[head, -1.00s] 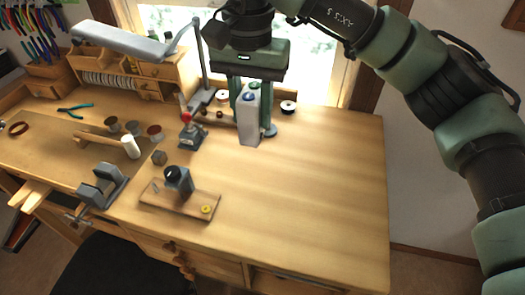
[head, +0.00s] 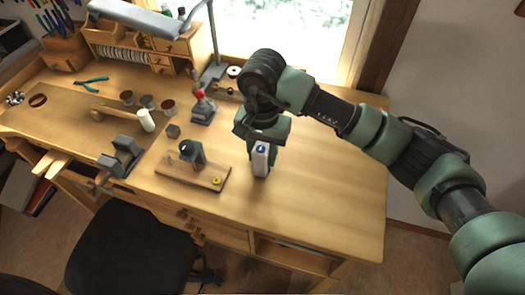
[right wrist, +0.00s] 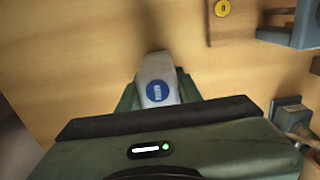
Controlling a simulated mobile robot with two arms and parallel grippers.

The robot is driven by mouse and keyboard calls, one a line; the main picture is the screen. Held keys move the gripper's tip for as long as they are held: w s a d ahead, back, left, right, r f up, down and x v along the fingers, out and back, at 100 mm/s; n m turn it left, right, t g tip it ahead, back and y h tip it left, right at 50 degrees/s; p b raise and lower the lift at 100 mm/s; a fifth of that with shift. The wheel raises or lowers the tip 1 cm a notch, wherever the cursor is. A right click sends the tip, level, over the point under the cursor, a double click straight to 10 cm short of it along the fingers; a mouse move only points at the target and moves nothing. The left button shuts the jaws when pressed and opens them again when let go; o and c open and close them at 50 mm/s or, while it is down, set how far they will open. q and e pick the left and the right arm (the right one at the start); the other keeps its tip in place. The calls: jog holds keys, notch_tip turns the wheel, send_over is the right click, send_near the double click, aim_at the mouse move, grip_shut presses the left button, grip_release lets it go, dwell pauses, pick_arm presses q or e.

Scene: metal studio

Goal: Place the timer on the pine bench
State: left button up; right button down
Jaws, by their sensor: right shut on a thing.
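The timer (head: 261,162) is a pale grey upright block with a round blue mark on top. It also shows in the right wrist view (right wrist: 156,72), between green fingers. My right gripper (head: 262,150) is shut on it from above, over the front middle of the pine bench (head: 325,175). I cannot tell whether the timer's base touches the wood. My left gripper is not in view.
A wooden board with a grey device and yellow disc (head: 217,181) lies just left of the timer. A red-topped tool (head: 202,108) stands behind it. A grey vise (head: 122,155) sits at the front edge. The bench's right side is clear.

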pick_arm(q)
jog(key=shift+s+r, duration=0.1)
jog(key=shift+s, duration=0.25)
pick_arm(e)
jog(key=shift+f, duration=0.3)
jog(key=shift+f, duration=0.15)
jog(key=c, duration=1)
grip_release()
jog(key=shift+o, duration=0.2)
